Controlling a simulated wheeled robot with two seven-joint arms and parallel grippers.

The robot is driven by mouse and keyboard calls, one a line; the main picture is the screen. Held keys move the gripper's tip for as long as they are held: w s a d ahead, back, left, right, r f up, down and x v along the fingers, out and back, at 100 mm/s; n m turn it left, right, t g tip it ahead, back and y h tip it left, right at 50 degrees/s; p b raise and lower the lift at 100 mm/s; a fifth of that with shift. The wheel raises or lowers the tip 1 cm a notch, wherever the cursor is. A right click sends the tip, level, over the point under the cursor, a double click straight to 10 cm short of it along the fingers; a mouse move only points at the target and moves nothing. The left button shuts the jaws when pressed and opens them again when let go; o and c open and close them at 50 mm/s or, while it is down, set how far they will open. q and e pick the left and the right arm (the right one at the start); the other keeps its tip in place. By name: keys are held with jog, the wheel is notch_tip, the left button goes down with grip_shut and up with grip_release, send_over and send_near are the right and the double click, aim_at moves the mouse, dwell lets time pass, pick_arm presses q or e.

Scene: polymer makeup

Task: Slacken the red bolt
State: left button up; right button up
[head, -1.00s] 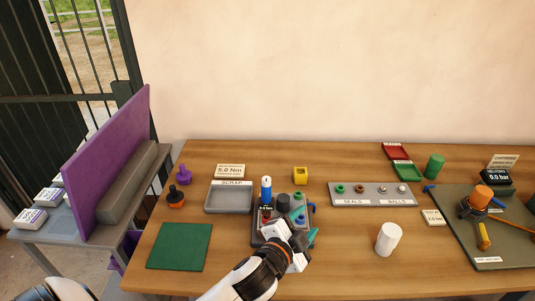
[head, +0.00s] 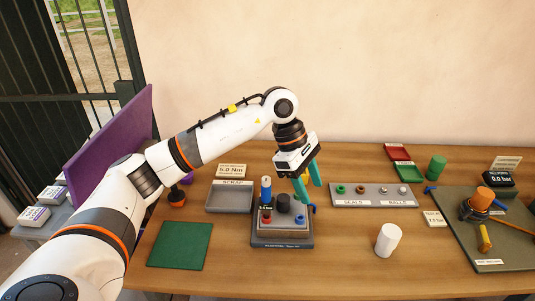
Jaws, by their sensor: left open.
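A grey fixture block on a dark base (head: 283,241) stands in the middle of the table. A small red part (head: 266,218), which looks like the red bolt, sits at its front left. A blue-and-white upright cylinder (head: 266,188) stands behind it, a black round knob (head: 284,203) beside it, and a small blue part (head: 299,219) at the right. My left gripper (head: 310,192) points down with teal fingers, open, over the fixture's back right side. No object is seen held. My right gripper is not in view.
A grey scrap tray (head: 229,210) and a green mat (head: 180,246) lie left of the fixture. A grey seals-and-balls rack (head: 374,203) and a white cylinder (head: 388,239) stand to the right. A yellow block (head: 305,176) is partly hidden by my fingers. The front middle table is clear.

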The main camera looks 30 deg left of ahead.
aim_at(266, 192)
pick_arm(q)
jog(key=a+r+y, duration=0.1)
jog(key=a, duration=0.2)
jog(key=a+r+y, duration=0.1)
jog(key=a+y, duration=0.1)
jog(key=a, duration=0.2)
jog(key=a+r+y, duration=0.1)
jog(key=a, duration=0.3)
jog(key=shift+s+r+g+y, duration=0.2)
jog(key=shift+r+g+y, duration=0.1)
jog(key=shift+r+y, duration=0.1)
jog(key=shift+n, duration=0.3)
notch_tip(266, 192, down, 10)
jog(key=p, duration=0.3)
jog(key=shift+f+p, duration=0.1)
jog(key=shift+p, duration=0.25)
jog(key=shift+f, duration=0.9)
